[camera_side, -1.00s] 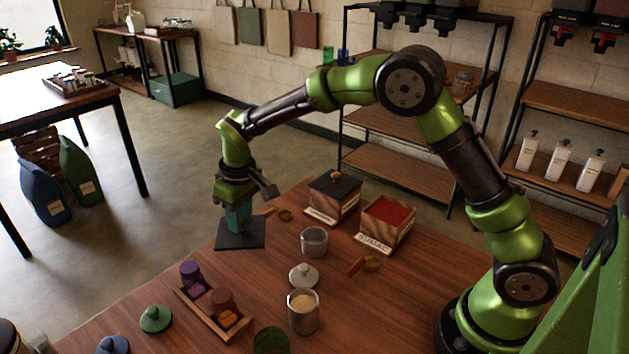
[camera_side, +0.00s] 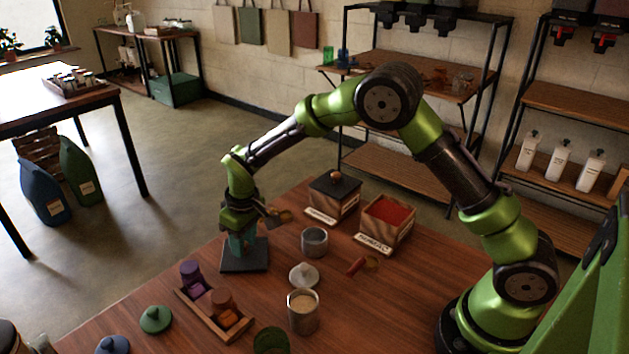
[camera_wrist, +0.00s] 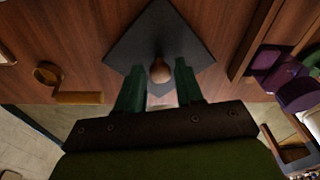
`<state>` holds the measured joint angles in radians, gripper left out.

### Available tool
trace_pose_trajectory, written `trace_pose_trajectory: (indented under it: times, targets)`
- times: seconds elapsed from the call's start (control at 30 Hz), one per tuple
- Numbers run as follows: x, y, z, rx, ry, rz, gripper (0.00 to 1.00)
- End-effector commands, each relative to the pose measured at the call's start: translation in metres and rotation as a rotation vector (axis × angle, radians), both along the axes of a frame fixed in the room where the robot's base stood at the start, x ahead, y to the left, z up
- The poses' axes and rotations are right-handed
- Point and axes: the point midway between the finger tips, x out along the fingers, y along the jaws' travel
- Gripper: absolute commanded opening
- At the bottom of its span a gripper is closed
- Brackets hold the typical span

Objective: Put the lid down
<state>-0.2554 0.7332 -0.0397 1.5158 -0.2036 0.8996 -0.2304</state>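The lid (camera_side: 245,264) is a dark square plate with a round wooden knob. In the side view it is level at the wooden table's far left edge, on the tabletop or just above it. In the wrist view the lid (camera_wrist: 190,45) lies past my fingertips, its knob (camera_wrist: 160,71) between them. My gripper (camera_side: 243,250) points down over the lid, with teal fingers close on both sides of the knob. It also shows in the wrist view (camera_wrist: 162,72); any small gap at the knob is hard to judge.
A box with a similar dark lid (camera_side: 335,186) and an open box of red powder (camera_side: 387,217) stand behind.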

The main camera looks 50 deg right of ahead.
Motion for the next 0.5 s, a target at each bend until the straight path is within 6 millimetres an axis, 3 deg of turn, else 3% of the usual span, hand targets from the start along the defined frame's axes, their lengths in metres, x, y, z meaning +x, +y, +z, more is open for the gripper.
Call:
trace_pose_trajectory:
  times: [0.1,0.37,0.5]
  targets:
    - [0.0,0.0,0.0,0.0,0.0,0.0,0.5]
    - [0.0,0.0,0.002,0.0,-0.001,0.0,0.5]
    - [0.0,0.0,0.014,0.001,-0.003,0.0,0.5]
